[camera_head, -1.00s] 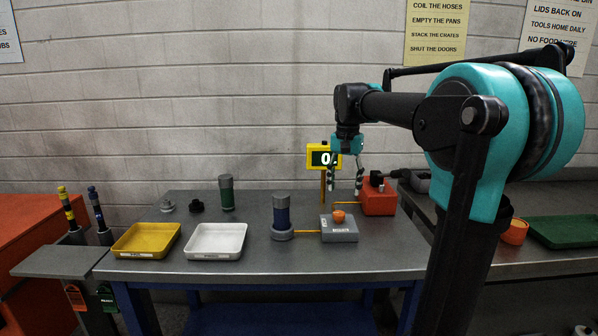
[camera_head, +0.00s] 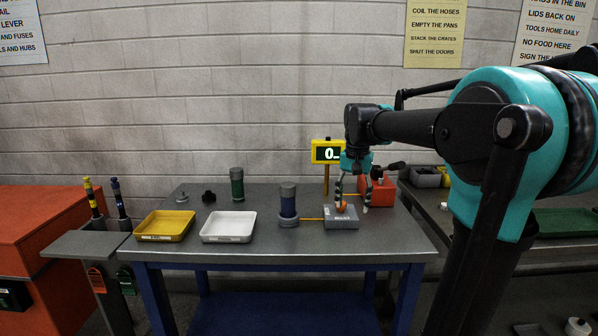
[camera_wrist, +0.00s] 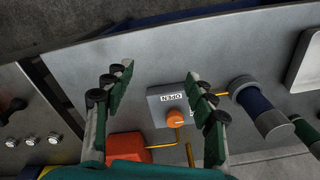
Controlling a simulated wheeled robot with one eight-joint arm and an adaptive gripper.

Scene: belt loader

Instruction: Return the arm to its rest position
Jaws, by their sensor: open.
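My gripper (camera_head: 354,200) is open and empty, pointing down just above the grey box with the orange knob at the right part of the table. In the wrist view the gripper's fingers (camera_wrist: 162,88) are spread apart, with the grey box (camera_wrist: 168,97) and its orange knob (camera_wrist: 176,119) beyond, near the right finger. The box carries a label reading OPEN in that view. In the head view the grey box (camera_head: 342,222) is partly behind the fingers. My teal and black arm reaches in from the right.
A yellow display (camera_head: 327,151) and a red box (camera_head: 379,194) stand behind the gripper. A blue cylinder (camera_head: 288,203), white tray (camera_head: 228,226), yellow tray (camera_head: 165,225) and green cylinder (camera_head: 237,184) stand to the left. Free air lies above the table's left half.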

